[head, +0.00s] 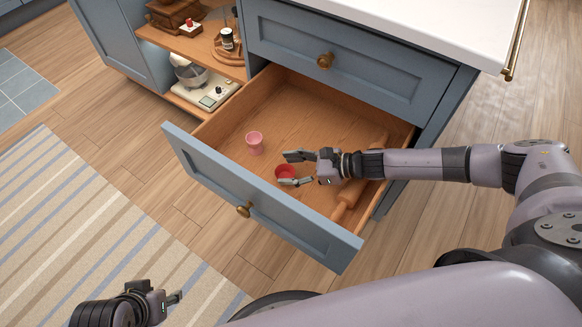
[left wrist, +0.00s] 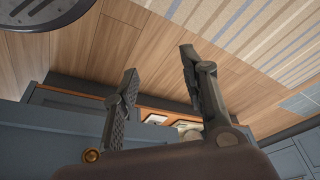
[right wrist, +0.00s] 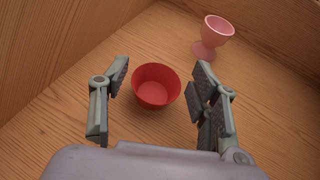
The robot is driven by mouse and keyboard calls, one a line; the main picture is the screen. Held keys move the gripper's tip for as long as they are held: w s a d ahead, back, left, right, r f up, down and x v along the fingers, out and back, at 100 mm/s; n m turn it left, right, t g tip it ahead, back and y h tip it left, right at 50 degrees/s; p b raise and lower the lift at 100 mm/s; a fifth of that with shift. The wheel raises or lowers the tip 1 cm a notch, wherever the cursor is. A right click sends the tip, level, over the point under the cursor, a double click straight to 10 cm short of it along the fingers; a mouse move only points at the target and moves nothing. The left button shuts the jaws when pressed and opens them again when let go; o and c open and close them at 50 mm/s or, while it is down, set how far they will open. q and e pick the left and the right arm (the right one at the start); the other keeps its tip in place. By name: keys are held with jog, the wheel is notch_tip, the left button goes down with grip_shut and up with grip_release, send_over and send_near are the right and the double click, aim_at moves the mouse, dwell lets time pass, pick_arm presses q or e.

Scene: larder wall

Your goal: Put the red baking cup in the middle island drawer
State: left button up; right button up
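The red baking cup (head: 286,172) is a small red bowl in the open middle island drawer (head: 300,127). In the right wrist view the cup (right wrist: 155,86) appears upright on the wooden drawer floor. My right gripper (head: 290,169) is open inside the drawer, with its fingers on either side of the cup. In the right wrist view the fingers (right wrist: 158,84) show gaps to the cup, the right one smaller. My left gripper (head: 176,298) is at the bottom left of the head view, over the floor; its fingers (left wrist: 158,75) are apart and empty.
A pink egg cup (head: 254,142) stands in the drawer, left of the red cup. A rolling pin (head: 348,198) lies at the drawer's right side, partly under my right arm. The drawer front (head: 262,205) juts out over the floor. Open shelves (head: 205,45) hold a kitchen scale (head: 208,92).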

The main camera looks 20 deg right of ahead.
jog(key=shift+o, duration=0.8)
jog(key=shift+r, duration=0.2)
jog(key=shift+s+d+r+p, duration=0.25)
jog(key=shift+d+r+p, duration=0.3)
jog(key=shift+r+p, duration=0.15)
jog(key=v, duration=0.4)
jog(key=shift+s+d, duration=0.2)
jog(key=shift+d, duration=0.05)
pick_arm(q)
jog(key=x, duration=0.7)
jog(key=shift+s+d, duration=0.2)
jog(key=shift+s, duration=0.1)
pick_arm(e)
jog(key=shift+v, duration=0.8)
jog(key=shift+r, duration=0.1)
